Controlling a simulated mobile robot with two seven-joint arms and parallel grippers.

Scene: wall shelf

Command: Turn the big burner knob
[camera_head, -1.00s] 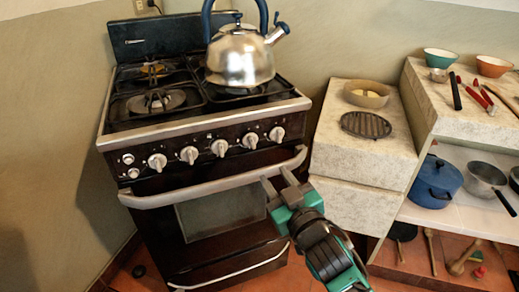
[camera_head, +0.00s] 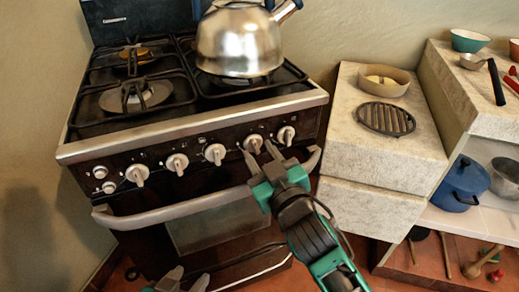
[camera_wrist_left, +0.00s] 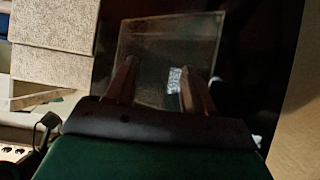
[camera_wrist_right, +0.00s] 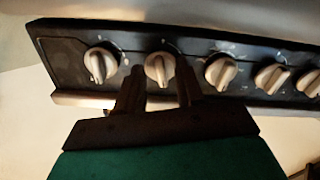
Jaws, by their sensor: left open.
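The stove front has a row of several light grey knobs. My right gripper (camera_head: 262,152) is just in front of the second knob from the right (camera_head: 253,143), with its fingers apart. In the right wrist view, that knob (camera_wrist_right: 159,68) shows between the fingertips (camera_wrist_right: 160,80); I cannot tell whether they touch it. No mark I can read shows which knob is the big burner's. My left gripper (camera_head: 184,281) is low in front of the oven. In the left wrist view, its open, empty fingers (camera_wrist_left: 160,68) face the oven window (camera_wrist_left: 160,45).
A steel kettle (camera_head: 240,42) stands on the stove's back right. The oven handle (camera_head: 190,205) runs below the knobs. A stone counter (camera_head: 390,150) with a bowl (camera_head: 384,82) and round grate (camera_head: 386,118) is to the right. A blue pot (camera_head: 461,185) sits on the shelf beyond.

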